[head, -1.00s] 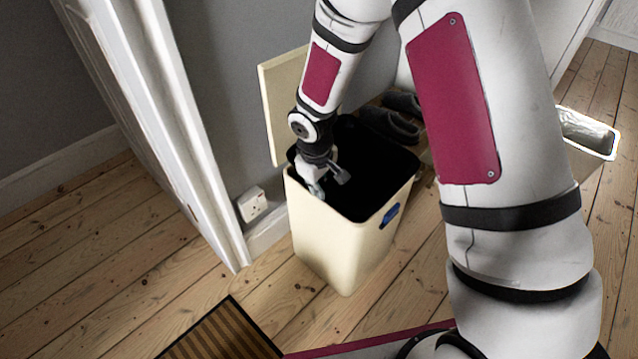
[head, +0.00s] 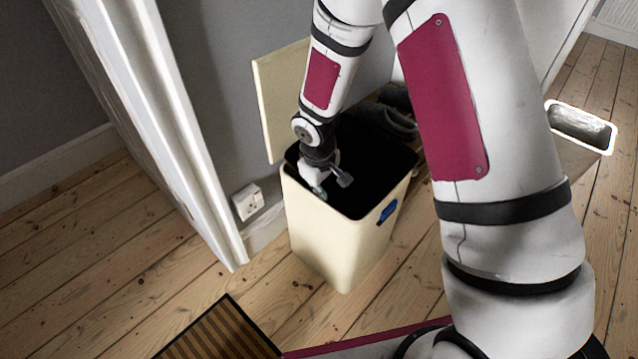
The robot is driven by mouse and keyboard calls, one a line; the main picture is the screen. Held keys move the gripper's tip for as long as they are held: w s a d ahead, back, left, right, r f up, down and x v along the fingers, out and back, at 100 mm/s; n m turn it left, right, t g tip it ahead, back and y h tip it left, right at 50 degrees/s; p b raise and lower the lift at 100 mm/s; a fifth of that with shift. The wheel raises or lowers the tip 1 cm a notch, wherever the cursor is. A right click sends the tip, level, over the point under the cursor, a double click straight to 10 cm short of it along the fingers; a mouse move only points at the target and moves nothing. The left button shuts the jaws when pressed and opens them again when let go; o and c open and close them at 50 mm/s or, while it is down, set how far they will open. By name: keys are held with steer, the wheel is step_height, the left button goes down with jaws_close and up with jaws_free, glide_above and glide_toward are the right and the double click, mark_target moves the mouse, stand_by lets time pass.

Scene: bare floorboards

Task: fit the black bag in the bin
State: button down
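The cream bin (head: 335,245) stands upright on the floorboards with its lid (head: 282,100) raised at the back left. The bin's inside looks black, and a black edge shows along its rim. The black bag (head: 375,165) seems to line the opening, but black on black hides its folds and how far down it reaches. My gripper (head: 328,186) points down into the bin's mouth near the left front rim. Its fingers look spread, but they are small and partly in shadow, and I cannot tell whether they touch the bag.
Dark shoes (head: 388,118) lie behind the bin. A box-like container (head: 580,128) with a pale, crinkled lining stands at the right. A white door frame (head: 165,130) and a wall socket (head: 248,202) are left of the bin. A striped mat (head: 220,330) lies in front.

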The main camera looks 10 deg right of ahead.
mark_target(330, 199)
steer(key=c, duration=1.8)
jaws_free()
steer(key=s+d+f, duration=0.1)
steer(key=s+f+g, duration=0.1)
steer(key=shift+s+d, duration=0.35)
steer(key=shift+s, duration=0.05)
steer(key=shift+o, duration=0.2)
steer(key=shift+w+r, duration=0.15)
steer(key=shift+r, duration=0.35)
steer(key=shift+o, duration=0.2)
steer(key=shift+t, duration=0.4)
steer(key=r, duration=0.4)
steer(key=a+r, duration=0.1)
steer(key=r, duration=0.2)
steer(key=a+r, duration=0.1)
steer(key=r, duration=0.3)
steer(key=shift+w+r, duration=0.25)
steer(key=shift+r, duration=0.1)
steer(key=shift+s+a+r, duration=0.1)
steer(key=shift+r, duration=0.55)
steer(key=shift+w+a, duration=0.25)
steer(key=shift+w, duration=0.05)
